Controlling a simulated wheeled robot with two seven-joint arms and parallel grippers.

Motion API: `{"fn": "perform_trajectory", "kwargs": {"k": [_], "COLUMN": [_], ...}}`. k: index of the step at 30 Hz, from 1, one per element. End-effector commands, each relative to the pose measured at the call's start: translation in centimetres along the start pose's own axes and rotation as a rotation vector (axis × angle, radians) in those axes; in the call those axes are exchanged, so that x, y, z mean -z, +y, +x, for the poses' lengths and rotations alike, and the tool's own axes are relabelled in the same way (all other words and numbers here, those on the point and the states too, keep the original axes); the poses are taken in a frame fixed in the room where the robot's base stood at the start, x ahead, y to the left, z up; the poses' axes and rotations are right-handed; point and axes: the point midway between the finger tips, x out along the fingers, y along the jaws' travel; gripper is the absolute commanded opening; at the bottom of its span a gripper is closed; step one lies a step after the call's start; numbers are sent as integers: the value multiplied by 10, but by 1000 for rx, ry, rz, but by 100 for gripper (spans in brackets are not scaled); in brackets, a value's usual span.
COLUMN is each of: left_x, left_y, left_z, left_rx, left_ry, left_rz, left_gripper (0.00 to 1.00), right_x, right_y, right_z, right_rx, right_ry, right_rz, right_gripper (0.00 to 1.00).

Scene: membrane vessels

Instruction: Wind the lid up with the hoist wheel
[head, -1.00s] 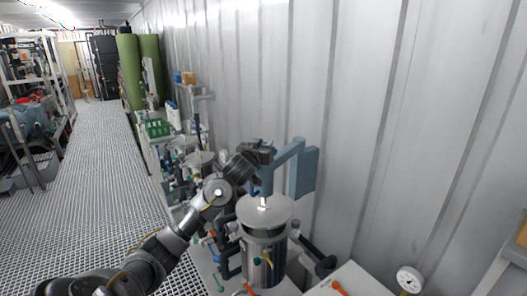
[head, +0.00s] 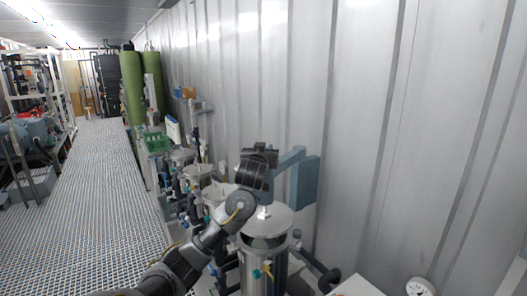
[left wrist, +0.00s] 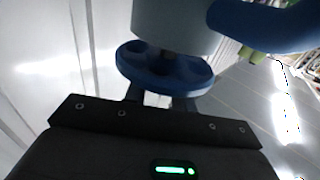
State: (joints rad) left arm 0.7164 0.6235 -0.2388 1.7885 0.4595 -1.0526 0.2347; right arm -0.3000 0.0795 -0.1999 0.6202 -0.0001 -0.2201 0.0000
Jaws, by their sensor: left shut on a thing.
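The blue hoist wheel (left wrist: 148,82) shows in the left wrist view under a grey-blue housing (left wrist: 175,25). My left gripper (left wrist: 158,98) is shut on the wheel's near rim. In the head view my left gripper (head: 258,158) is up at the blue hoist arm (head: 291,160), and the wheel is hidden behind it. The round metal lid (head: 280,222) hangs level under the hoist, over the steel vessel (head: 254,272). A dark band shows between lid and vessel; the gap's exact size is hard to tell. My right gripper is in neither view.
A corrugated wall (head: 410,120) stands close behind the hoist. More vessels and pipes (head: 195,175) line the wall farther back. A pressure gauge (head: 419,287) is at the lower right. The grated aisle (head: 95,200) on the left is clear.

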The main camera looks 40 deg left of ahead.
Motion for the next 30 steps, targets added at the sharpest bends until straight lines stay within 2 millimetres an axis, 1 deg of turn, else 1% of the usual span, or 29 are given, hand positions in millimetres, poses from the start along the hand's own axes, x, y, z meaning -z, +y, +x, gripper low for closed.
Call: {"fn": "perform_trajectory", "kwargs": {"k": [1, 5, 13, 16, 19, 21, 22, 26, 27, 30], "left_x": [1, 1, 0, 0, 1, 0, 3, 2, 8, 10], "left_y": [0, -1, -1, -1, 0, 0, 0, 0, 1, 2], "left_z": [0, 0, 0, -5, -17, -31, -34, -54, -60, -74], "left_rx": [1, 1, 1, 1, 0, -3, -1, -3, -4, -5], "left_ry": [1, 1, 1, 2, 5, 3, 4, 2, 1, 1], "left_rz": [0, 0, 0, 1, 1, 0, 0, 2, 1, 2], "left_gripper": [28, 45, 46, 46, 46, 46, 46, 46, 46, 46], "right_x": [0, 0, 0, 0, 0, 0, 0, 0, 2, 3], "right_y": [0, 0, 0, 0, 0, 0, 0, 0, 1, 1], "right_z": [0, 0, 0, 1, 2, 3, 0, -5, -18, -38], "right_rx": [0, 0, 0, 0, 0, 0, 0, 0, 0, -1], "right_ry": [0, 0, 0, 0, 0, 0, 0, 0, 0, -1], "right_rz": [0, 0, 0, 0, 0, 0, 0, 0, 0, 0], "right_gripper": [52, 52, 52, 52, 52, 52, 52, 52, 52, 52]}}
